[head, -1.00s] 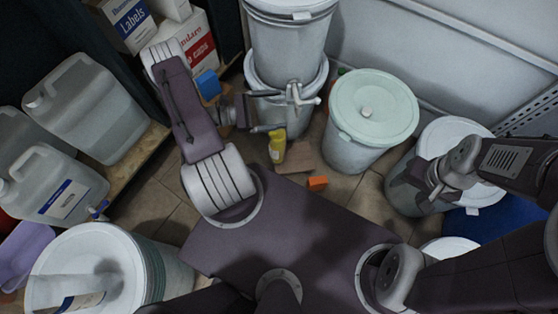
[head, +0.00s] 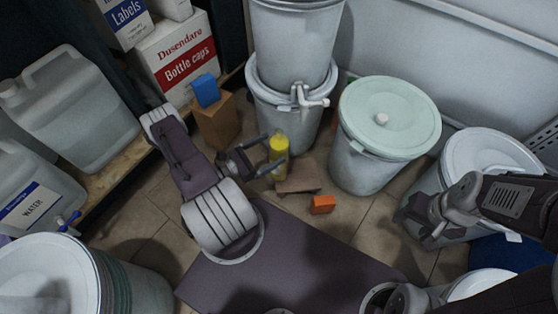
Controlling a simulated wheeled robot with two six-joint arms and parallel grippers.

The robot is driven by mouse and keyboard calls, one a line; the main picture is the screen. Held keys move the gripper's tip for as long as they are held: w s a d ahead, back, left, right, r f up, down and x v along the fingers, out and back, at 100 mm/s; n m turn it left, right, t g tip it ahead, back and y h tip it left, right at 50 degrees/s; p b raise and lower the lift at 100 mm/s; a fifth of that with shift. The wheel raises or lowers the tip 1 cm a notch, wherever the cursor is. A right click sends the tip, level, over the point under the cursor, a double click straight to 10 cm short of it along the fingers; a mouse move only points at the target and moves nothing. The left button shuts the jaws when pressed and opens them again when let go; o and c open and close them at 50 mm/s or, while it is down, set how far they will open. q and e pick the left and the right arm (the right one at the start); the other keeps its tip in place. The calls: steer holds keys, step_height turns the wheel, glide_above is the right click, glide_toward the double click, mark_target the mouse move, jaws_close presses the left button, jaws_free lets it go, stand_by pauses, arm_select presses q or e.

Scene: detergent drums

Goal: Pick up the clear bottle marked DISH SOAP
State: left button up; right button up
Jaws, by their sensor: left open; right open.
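No DISH SOAP label is readable. A clear shape (head: 32,302), perhaps a bottle, lies on the lid of the drum at the bottom left and is cut off by the picture's edge. My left gripper (head: 274,154) is open and low near the floor, far to the right of that shape. A small yellow bottle (head: 280,147) stands at its fingertips; I cannot tell whether they touch it. My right gripper (head: 422,226) is open and empty in front of a grey drum at the right.
Large clear jugs, one marked WATER (head: 35,203), stand at the left. A tap drum (head: 285,103) and a green-lidded drum (head: 372,155) stand at the back. An orange block (head: 322,204) and a blue block (head: 206,90) on a brown box (head: 216,122) are near my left arm.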

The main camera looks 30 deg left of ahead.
arm_select(q)
steer(key=x, duration=0.1)
steer(key=b+x, duration=0.1)
steer(key=x, duration=0.1)
steer(key=shift+w+f+b, duration=0.2)
steer(key=shift+f+b, duration=0.05)
steer(key=shift+b, duration=0.1)
steer(key=shift+w+d+r, duration=0.2)
steer(key=shift+w, duration=0.2)
steer(key=shift+r, duration=0.1)
jaws_close()
arm_select(e)
step_height(320, 180, down, 3)
steer(key=shift+r, duration=0.1)
